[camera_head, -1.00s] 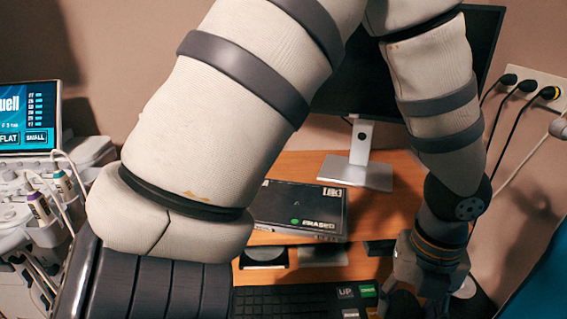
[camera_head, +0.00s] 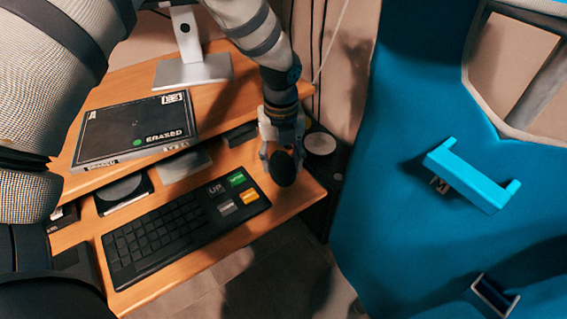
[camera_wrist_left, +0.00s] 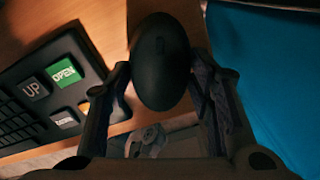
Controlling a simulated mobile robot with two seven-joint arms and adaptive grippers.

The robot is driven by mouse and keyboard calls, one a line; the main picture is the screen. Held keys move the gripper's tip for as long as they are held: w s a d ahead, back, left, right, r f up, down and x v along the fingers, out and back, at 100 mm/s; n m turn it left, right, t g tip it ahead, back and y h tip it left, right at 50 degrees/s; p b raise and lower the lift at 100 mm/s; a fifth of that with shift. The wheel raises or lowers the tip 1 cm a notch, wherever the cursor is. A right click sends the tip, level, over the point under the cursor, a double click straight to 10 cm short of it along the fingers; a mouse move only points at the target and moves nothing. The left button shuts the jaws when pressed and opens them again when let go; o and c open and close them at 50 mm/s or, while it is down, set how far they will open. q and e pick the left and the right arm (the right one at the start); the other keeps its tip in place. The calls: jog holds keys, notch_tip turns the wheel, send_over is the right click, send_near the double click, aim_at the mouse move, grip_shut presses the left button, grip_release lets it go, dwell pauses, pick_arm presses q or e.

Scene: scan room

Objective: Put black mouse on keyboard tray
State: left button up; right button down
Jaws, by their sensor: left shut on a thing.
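My left gripper (camera_head: 279,152) is shut on the black mouse (camera_head: 284,168), at the right end of the wooden keyboard tray (camera_head: 298,195). In the left wrist view the mouse (camera_wrist_left: 160,62) is a dark oval between the two fingers. The mouse is over the tray; I cannot tell whether it touches the wood. The black keyboard (camera_head: 180,232), with green, orange and grey keys at its right end, lies on the tray to the left of the gripper. My right gripper is not in view.
A dark flat box (camera_head: 135,130) marked "ERASED" lies on the upper shelf, below the monitor stand (camera_head: 190,60). A large blue padded surface with a light blue handle (camera_head: 470,180) fills the right side. Bare wood shows around the keyboard.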

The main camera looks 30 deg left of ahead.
aim_at(281, 161)
pick_arm(q)
jog(key=shift+f, duration=0.8)
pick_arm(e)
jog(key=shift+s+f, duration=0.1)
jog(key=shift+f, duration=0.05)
pick_arm(q)
jog(key=shift+f, duration=0.2)
jog(key=o, duration=1.2)
notch_tip(281, 161, up, 12)
jog(key=shift+r+p, duration=0.25)
jog(key=shift+p, duration=0.35)
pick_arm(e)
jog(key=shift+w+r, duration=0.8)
